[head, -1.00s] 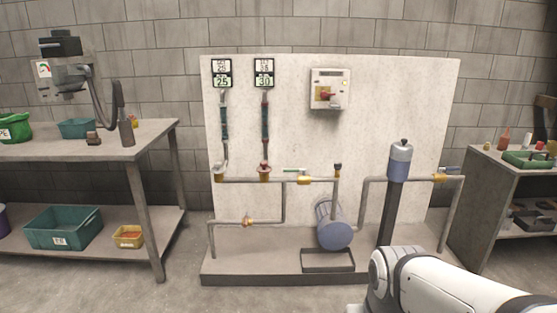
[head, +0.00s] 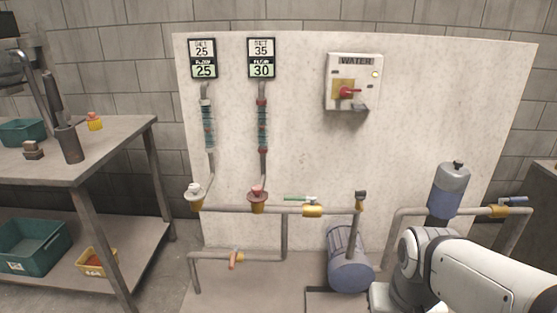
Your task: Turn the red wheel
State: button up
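The red wheel (head: 258,192) is a small, faded red handwheel on a yellow valve body at the foot of the right-hand clear tube, on the horizontal pipe. A paler, whitish wheel (head: 194,190) sits on a similar valve to its left, under the other tube. The sign above the red wheel's tube (head: 261,58) reads SET 35 over 30; the left sign (head: 203,58) reads SET 25 over 25. My white arm shows at lower right, apart from the wheel. My gripper is not in view.
A WATER switch box (head: 354,82) with a red knob is on the pale panel. A green-handled valve (head: 312,210), blue pump (head: 350,262) and blue canister (head: 449,190) are right of the wheel. A workbench (head: 110,150) stands left.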

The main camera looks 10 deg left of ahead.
aim_at(256, 195)
jog(key=u, duration=0.5)
jog(key=i, duration=1)
jog(key=u, duration=0.75)
jog(key=k, duration=0.85)
jog(key=u, duration=0.15)
jog(key=i, duration=0.9)
jog(key=z, duration=0.05)
